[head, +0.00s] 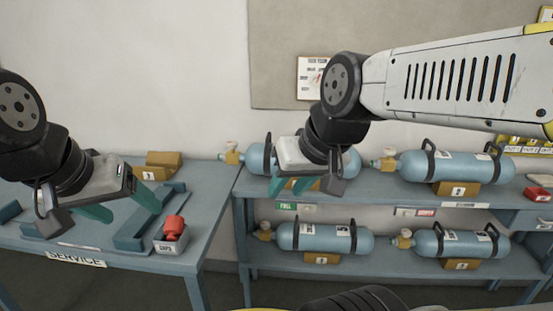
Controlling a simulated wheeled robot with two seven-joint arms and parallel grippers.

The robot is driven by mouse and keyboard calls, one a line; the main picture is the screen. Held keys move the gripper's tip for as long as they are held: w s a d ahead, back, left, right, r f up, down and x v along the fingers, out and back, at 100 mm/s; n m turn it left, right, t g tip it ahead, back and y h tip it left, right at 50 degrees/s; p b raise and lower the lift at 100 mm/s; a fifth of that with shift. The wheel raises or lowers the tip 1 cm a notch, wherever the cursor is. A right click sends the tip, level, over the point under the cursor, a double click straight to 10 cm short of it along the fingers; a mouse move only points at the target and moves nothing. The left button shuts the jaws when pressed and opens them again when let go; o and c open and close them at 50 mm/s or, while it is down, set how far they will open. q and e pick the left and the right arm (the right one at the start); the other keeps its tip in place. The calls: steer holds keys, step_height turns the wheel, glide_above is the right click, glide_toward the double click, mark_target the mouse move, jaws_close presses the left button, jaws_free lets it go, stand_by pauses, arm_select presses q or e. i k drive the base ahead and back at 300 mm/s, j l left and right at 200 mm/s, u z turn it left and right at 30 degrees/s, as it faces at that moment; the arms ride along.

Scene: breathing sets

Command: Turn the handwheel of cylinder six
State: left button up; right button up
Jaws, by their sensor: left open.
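Blue cylinders lie in a rack: one upper left (256,158), partly hidden behind my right gripper, one upper right (455,167), one lower left (325,238) and one lower right (455,244). Each has a brass valve at its left end; small wheels there are hard to make out. I cannot read which cylinder is six. My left gripper (120,204) is open and empty above the service bench. My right gripper (291,187) hangs in front of the upper left cylinder; its teal fingertips overlap the cylinder's yellow block, so its opening is unclear.
The blue service bench (215,200) at left holds a teal tray-like fixture (135,235), a yellow block (163,165) and a grey box (176,242) with a red part. The rack (390,190) carries green and red signs. A red item (538,194) lies at far right.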

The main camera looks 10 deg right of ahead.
mark_target(230, 144)
steer(key=i+l, duration=0.3)
steer(key=i, duration=0.15)
steer(key=i+l+u, duration=0.1)
steer(key=i+l, duration=0.25)
steer(key=i, duration=0.1)
